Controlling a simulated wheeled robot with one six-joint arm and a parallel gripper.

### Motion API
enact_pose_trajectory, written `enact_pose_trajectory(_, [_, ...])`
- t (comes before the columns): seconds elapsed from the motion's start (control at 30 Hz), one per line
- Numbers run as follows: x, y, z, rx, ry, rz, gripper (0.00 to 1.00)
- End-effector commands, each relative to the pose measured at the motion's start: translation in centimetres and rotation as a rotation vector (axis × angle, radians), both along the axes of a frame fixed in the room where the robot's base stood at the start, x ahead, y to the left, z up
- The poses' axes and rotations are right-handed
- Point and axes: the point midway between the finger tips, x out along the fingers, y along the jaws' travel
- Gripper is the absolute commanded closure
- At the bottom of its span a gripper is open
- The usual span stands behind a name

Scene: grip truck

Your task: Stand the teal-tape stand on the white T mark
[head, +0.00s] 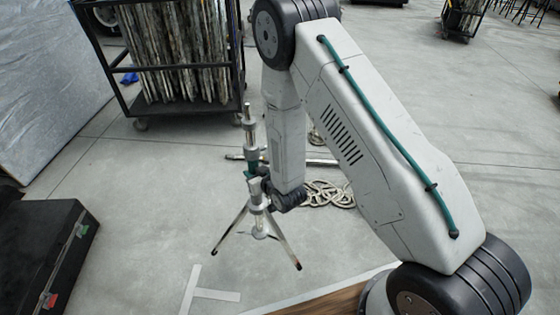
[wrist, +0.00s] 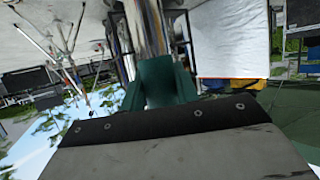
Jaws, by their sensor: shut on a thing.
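The teal-tape stand (head: 258,222) is a silver tripod with splayed legs, its column close to upright in the head view. Teal tape shows on its column at my gripper (head: 256,182), which is shut on the column. In the wrist view the silver column (wrist: 147,28) rises behind a dark teal block (wrist: 160,82), close to the camera. The white T mark (head: 212,294) lies on the floor in front of the stand, slightly left of its legs in the head view. I cannot tell whether the feet touch the floor.
A black wheeled cart (head: 178,108) with upright panels stands behind left. A black case (head: 42,245) lies at left. Coiled rope (head: 330,195) and a pipe (head: 325,161) lie behind the stand. A wooden-topped edge (head: 325,300) is at the front. Floor around the mark is clear.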

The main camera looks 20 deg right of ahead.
Motion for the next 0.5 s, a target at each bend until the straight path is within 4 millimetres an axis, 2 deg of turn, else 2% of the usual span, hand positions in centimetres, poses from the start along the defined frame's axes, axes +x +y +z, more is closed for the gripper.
enact_pose_trajectory(0.03, [0.1, 1.9, -0.9, 0.001, -0.005, 0.036, 1.0])
enact_pose_trajectory(0.27, [-0.6, 9.7, -5.0, 0.002, -0.006, 0.186, 1.0])
enact_pose_trajectory(0.5, [-3.0, 17.4, -9.5, 0.001, -0.005, 0.339, 1.0])
